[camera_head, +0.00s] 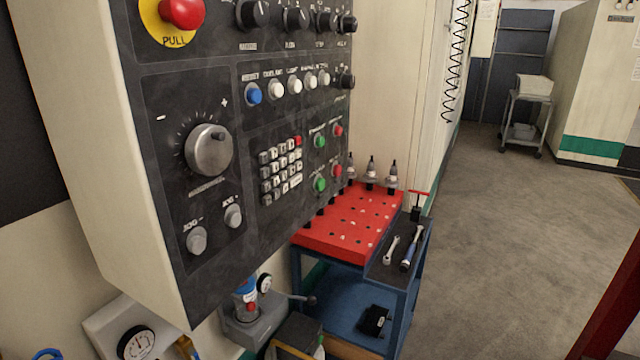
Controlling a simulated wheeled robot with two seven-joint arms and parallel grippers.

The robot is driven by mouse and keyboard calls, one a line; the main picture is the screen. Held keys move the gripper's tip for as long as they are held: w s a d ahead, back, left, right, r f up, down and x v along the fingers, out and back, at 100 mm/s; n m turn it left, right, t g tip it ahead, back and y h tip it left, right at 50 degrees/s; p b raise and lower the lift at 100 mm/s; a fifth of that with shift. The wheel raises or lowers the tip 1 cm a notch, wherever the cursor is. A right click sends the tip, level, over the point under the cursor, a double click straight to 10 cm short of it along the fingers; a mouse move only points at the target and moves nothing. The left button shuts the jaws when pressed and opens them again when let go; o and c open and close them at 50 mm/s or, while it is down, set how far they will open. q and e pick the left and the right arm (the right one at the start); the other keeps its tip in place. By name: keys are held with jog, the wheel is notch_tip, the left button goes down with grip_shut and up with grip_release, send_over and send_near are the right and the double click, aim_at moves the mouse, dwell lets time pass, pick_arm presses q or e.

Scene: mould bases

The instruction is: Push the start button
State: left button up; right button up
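The dark control panel (215,110) fills the left and centre, on the side of a cream box. Two green buttons sit toward its right: an upper one (320,141) and a lower one (320,183). A red button stands right of each, one upper (338,130) and one lower (337,170). The small labels over them are too blurred to read, so I cannot tell which green one is start. Neither of my grippers is in view, and nothing covers these buttons.
The panel also has a keypad (281,171), a large dial (209,150) and a red emergency knob (182,12). Below right stands a blue cart with a red top (350,225) holding tools. A grey trolley (526,115) stands far back. The floor (500,230) at right is mostly clear.

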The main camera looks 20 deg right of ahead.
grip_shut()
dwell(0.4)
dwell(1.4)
